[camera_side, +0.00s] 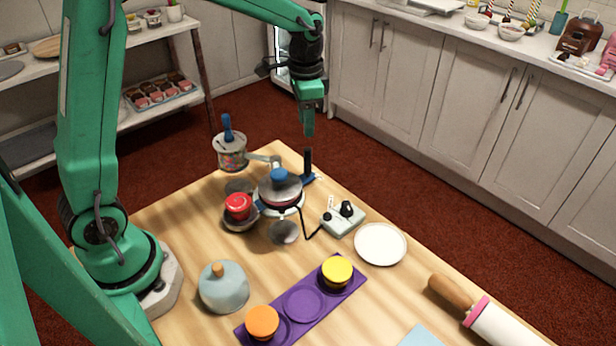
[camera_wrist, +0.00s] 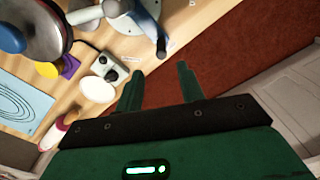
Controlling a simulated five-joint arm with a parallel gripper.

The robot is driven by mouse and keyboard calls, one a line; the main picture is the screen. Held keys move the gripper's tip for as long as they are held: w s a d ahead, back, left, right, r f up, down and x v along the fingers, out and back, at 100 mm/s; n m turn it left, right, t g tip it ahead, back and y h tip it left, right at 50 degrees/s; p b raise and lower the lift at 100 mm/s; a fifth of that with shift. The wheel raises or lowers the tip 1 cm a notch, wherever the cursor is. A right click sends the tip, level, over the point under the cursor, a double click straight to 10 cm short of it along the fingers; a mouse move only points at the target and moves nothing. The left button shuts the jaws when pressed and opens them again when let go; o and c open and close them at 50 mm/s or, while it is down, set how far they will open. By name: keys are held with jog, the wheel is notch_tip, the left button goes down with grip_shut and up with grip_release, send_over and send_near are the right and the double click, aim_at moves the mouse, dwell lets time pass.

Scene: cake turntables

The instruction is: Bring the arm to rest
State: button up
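My green arm reaches over from the left in the side view, and my gripper (camera_side: 308,125) hangs pointing down above the far edge of the wooden table (camera_side: 180,225). In the wrist view my gripper (camera_wrist: 160,82) shows two green fingers apart with nothing held between them. The floor and the table edge lie below it. Near it stand a turntable with a domed metal lid with a blue knob (camera_side: 280,185) and a dark blue upright stand (camera_side: 307,165). My gripper appears clear of both.
A jar with a blue handle (camera_side: 231,155), red pot (camera_side: 238,207), grey dome (camera_side: 223,287), control box (camera_side: 343,219), white plate (camera_side: 380,244), purple tray (camera_side: 303,303) and rolling pin (camera_side: 490,318) stand on the table. White cabinets (camera_side: 470,110) line the back.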

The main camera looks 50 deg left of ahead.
jog(key=s+r+n+t, duration=0.2)
jog(key=s+r, duration=0.2)
jog(key=s, duration=0.7)
jog(key=s+d+r+n+t, duration=0.1)
jog(key=s+r+n+t, duration=0.2)
jog(key=s, duration=0.7)
jog(key=shift+s+r+n, duration=0.3)
jog(key=shift+s+r, duration=0.1)
jog(key=shift+r, duration=0.5)
